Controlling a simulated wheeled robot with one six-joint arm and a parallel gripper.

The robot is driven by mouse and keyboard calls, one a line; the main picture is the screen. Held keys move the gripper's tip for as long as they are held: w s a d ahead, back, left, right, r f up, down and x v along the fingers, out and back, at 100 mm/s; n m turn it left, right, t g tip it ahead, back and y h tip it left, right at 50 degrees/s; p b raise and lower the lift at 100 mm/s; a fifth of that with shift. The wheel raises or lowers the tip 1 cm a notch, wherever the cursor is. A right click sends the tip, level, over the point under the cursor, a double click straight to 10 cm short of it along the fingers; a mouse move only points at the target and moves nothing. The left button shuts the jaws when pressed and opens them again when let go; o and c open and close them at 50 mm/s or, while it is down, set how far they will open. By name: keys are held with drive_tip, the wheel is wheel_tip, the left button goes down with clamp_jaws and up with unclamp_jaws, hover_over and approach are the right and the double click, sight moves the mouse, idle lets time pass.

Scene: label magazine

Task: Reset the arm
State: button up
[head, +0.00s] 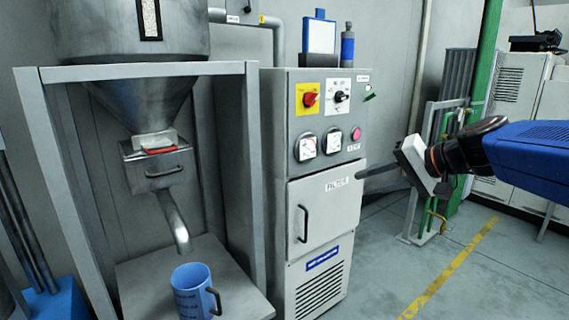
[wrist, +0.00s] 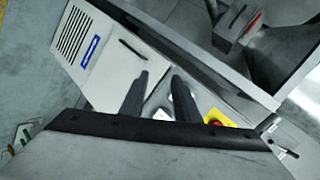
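My arm (head: 530,150) comes in from the right in the head view, blue with a black wrist. My gripper (head: 362,174) points left, its fingers overlapping the right edge of the grey control cabinet (head: 313,240) in the picture. Contact cannot be judged. In the wrist view my gripper (wrist: 160,76) shows two dark fingers with a gap between them and nothing held. The cabinet door (wrist: 112,67) lies beyond them, seen rotated.
A hopper (head: 140,95) on a grey frame stands left, with a spout above a blue mug (head: 193,290) on its shelf. The cabinet has a red knob (head: 310,99), gauges and a filter door handle (head: 303,224). Floor with a yellow line (head: 450,270) is clear at right.

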drive_tip(key=s+d+f+n+g+h, duration=0.1)
drive_tip(key=s+d+f+n+h, duration=0.1)
drive_tip(key=s+f, duration=0.8)
drive_tip(key=s+d+f+n+g+h, duration=0.2)
drive_tip(key=s+d+f+h, duration=0.3)
drive_tip(key=s+f, duration=0.5)
drive_tip(key=s+h, duration=0.1)
drive_tip(key=s, duration=0.3)
drive_tip(key=shift+s+d+f+n, duration=0.25)
drive_tip(key=shift+d+f+n, duration=0.05)
